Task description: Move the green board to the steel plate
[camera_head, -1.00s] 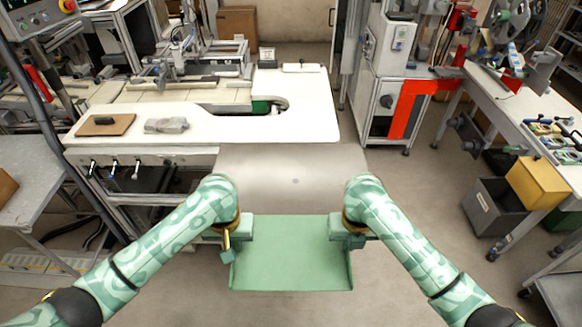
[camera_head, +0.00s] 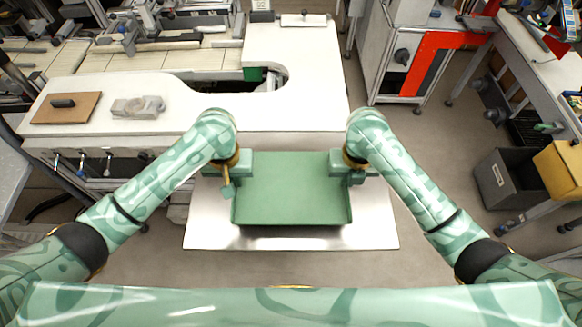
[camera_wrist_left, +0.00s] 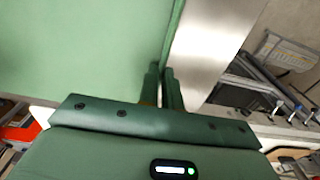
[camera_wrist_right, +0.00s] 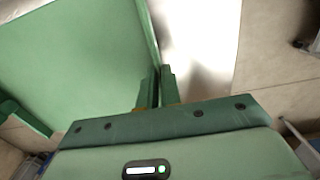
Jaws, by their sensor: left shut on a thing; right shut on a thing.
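The green board (camera_head: 292,190) is a shallow tray-like panel with raised edges, held level between my two grippers. In the head view it lies over the steel plate (camera_head: 370,225), whose bare metal shows on both sides and in front of it. I cannot tell whether the board touches the plate. My left gripper (camera_head: 236,172) is shut on the board's left edge; the left wrist view shows its fingers (camera_wrist_left: 163,88) pinching the rim. My right gripper (camera_head: 350,170) is shut on the right edge, also seen in the right wrist view (camera_wrist_right: 158,88).
A white worktop (camera_head: 290,95) stands just behind the plate, with a brown board (camera_head: 66,107) and a grey part (camera_head: 138,107) on it. A grey bin (camera_head: 505,182) and yellow box (camera_head: 562,168) stand at the right. Floor between is clear.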

